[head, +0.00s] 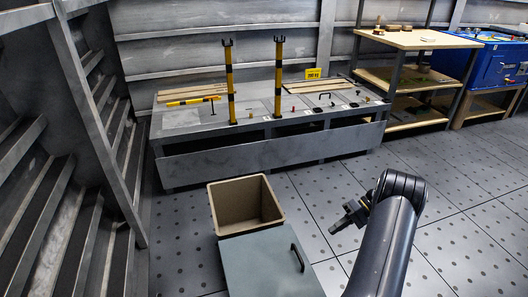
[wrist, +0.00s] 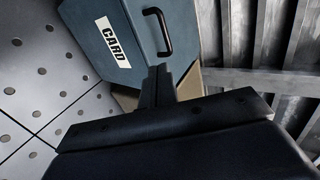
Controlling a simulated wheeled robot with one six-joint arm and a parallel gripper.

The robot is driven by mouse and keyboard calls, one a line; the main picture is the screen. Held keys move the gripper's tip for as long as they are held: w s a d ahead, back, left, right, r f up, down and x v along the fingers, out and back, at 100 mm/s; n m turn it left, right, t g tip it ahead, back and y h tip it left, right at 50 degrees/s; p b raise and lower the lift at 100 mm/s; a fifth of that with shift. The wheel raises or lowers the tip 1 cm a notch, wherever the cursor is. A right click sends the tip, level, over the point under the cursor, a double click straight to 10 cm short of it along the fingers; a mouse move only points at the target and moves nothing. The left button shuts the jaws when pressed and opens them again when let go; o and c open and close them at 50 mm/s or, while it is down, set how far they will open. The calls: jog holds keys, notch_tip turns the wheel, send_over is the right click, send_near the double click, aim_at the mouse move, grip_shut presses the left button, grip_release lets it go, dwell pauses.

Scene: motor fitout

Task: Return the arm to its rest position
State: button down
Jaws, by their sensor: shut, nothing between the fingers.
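My gripper (head: 343,222) is at the end of my dark arm, right of centre in the head view, above the perforated floor. It is shut and empty. In the wrist view its shut fingers (wrist: 158,86) point up the picture, in front of a grey-blue box lid (wrist: 150,25) with a black handle and a label reading "CARD". The head view also shows this lid (head: 265,265) at the bottom, beside an open brown bin (head: 247,205). My gripper is to the right of the bin and apart from it.
A grey workbench (head: 270,155) with two yellow-black posts, wooden slats and small parts stands behind. A wooden shelf unit (head: 420,40) and a blue machine (head: 500,65) are at the right. Metal racking (head: 75,110) fills the left. The floor right of my arm is clear.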

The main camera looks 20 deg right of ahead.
jog(key=shift+a, duration=0.1)
jog(key=b, duration=0.4)
send_over(305, 256)
jog(key=f, duration=0.4)
jog(key=shift+w+d+f, duration=0.1)
jog(key=shift+d+f, duration=0.15)
jog(key=shift+f, duration=0.15)
jog(key=shift+a+f+b, duration=0.25)
jog(key=shift+f+b, duration=0.05)
jog(key=shift+f, duration=0.3)
jog(key=shift+r, duration=0.1)
